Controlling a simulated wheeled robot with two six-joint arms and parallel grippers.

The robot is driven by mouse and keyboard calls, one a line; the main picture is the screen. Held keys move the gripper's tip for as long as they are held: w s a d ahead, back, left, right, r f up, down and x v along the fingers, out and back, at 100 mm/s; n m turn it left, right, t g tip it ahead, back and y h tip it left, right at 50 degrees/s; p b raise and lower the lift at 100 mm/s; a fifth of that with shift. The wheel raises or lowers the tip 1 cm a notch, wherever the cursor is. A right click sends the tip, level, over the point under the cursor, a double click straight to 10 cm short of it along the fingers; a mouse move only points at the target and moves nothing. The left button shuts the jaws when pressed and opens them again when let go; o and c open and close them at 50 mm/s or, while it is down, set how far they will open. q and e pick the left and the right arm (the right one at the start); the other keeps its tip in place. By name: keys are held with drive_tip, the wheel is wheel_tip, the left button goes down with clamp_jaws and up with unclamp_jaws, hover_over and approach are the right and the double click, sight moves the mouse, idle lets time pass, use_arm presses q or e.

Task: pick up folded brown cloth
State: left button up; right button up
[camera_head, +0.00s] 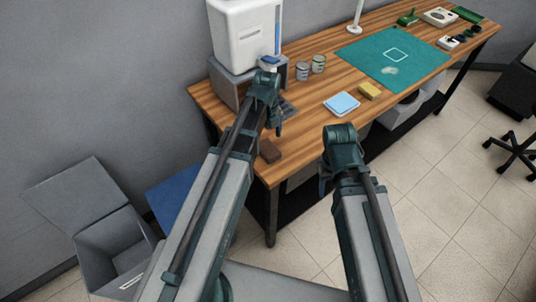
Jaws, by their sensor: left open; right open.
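The folded brown cloth (270,151) lies on the wooden table (316,152) near its left front corner. It looks small, dark and flat. My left gripper (277,127) is over the table, above and behind the cloth in the picture, with its jaws apart and nothing visible in them. My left arm passes just left of the cloth. My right gripper (323,186) is in front of the table's edge, right of the cloth and apart from it. It is open, and its fingers are partly hidden by the wrist.
A white machine (244,37) stands on a grey base at the back left. Two cans (303,71), a blue cloth pad (342,104), a yellow sponge (370,91) and a green mat (392,58) lie further right. A grey open bin (112,249) stands on the floor at left.

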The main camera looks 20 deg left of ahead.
sight(268, 148)
use_arm(q)
wheel_tip(268, 148, down, 5)
drive_tip(key=b, duration=0.5)
drive_tip(key=shift+d+f, duration=0.1)
drive_tip(key=shift+f, duration=0.05)
drive_tip(key=c, duration=1.3)
